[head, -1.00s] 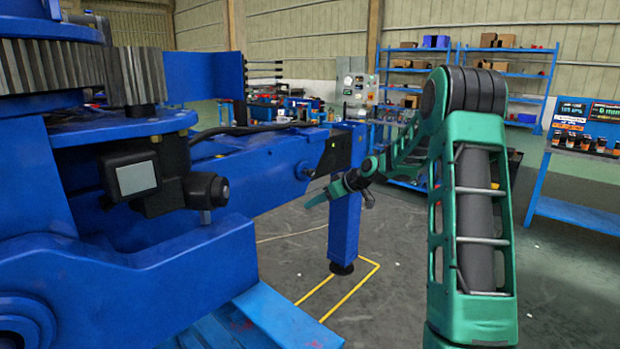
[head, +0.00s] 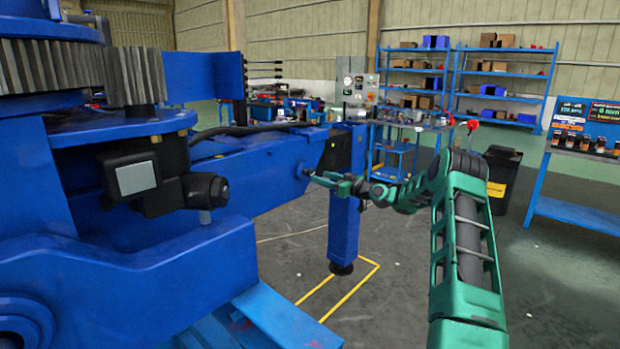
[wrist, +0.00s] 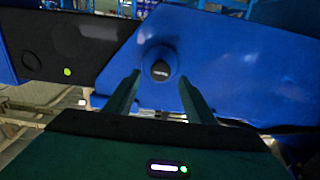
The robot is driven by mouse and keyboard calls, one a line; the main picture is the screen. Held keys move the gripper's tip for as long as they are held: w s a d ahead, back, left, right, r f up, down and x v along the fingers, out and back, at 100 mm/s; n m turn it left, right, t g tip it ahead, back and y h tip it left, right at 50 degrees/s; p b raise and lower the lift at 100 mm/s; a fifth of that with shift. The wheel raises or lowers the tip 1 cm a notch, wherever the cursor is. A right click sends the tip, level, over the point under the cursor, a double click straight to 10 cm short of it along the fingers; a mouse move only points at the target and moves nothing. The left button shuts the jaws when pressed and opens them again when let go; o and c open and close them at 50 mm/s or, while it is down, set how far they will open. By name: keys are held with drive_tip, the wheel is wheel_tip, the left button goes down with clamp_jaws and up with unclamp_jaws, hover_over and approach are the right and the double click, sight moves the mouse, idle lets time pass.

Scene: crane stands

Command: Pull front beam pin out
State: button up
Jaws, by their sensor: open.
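The blue outrigger beam (head: 250,172) runs from the crane body to a blue vertical leg (head: 344,220). The front beam pin (wrist: 160,70) shows in the wrist view as a dark round head in a blue round boss on the beam's side. In the head view the pin (head: 307,172) is small at the beam's end, near my gripper. My gripper (head: 318,178) is open and empty, pointing at the beam. In the wrist view its two fingers (wrist: 158,85) stand left and right, with the pin head between and beyond their tips. I cannot tell the remaining gap.
A black panel with a green dot (wrist: 67,71) lies left of the pin in the wrist view. A dark motor unit (head: 150,178) juts from the crane body. Shelves (head: 505,80) and a black bin (head: 500,180) stand behind. The floor around the leg is clear.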

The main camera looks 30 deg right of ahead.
sight(311, 173)
drive_tip(key=x, duration=0.7)
drive_tip(key=shift+c, duration=0.3)
clamp_jaws()
drive_tip(key=v, duration=0.5)
drive_tip(key=shift+d+f, duration=0.1)
drive_tip(key=shift+o, duration=0.3)
unclamp_jaws()
drive_tip(key=shift+s, duration=0.1)
drive_tip(key=v, duration=1)
drive_tip(key=shift+s, duration=0.25)
